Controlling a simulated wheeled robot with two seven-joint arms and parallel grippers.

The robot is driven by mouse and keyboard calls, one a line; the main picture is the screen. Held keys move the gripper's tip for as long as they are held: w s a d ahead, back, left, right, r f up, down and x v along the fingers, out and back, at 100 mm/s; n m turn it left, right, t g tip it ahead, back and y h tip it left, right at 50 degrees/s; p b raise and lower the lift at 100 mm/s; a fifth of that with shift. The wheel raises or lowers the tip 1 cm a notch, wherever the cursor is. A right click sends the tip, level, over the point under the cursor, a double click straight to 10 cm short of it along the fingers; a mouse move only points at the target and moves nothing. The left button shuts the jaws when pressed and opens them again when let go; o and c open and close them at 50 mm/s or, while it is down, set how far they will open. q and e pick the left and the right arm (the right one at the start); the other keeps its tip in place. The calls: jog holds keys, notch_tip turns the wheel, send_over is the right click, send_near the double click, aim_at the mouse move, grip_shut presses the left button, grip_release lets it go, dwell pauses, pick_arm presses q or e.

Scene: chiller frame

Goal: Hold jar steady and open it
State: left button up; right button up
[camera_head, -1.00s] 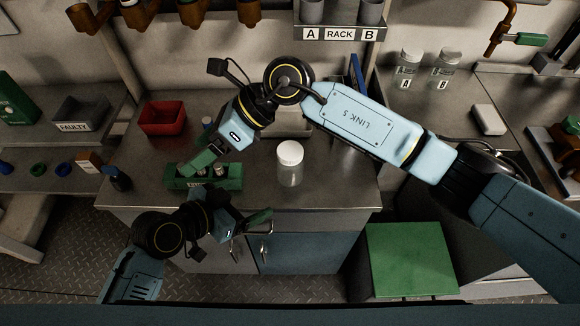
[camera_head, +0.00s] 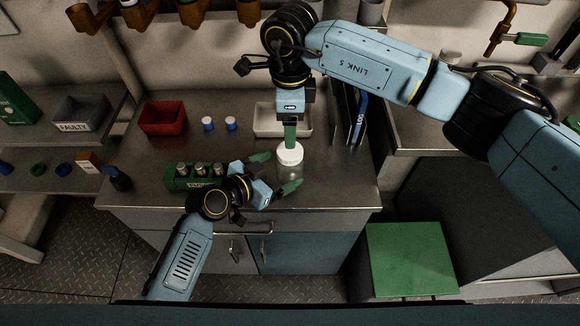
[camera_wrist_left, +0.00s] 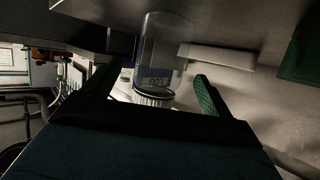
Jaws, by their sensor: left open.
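The clear jar (camera_head: 290,172) stands upright on the steel bench near its front edge, with its white lid (camera_head: 290,152) on. My left gripper (camera_head: 283,168) is open, its green fingers pointing at the jar from the left, one behind and one in front. In the left wrist view the jar (camera_wrist_left: 165,40) appears upside down between and beyond the spread fingers (camera_wrist_left: 155,73); contact cannot be told. My right gripper (camera_head: 290,138) points down just above and behind the lid. Its fingers overlap edge-on, so its opening and any contact are unclear.
A green rack (camera_head: 172,183) with several small capped vials stands left of the jar. Behind are a red bin (camera_head: 162,119), two white-capped vials (camera_head: 219,124) and a white tray (camera_head: 262,122). A blue binder (camera_head: 360,115) stands at the right. The bench right of the jar is clear.

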pick_arm(q)
jog(key=shift+x, duration=2.25)
jog(key=shift+c, duration=0.5)
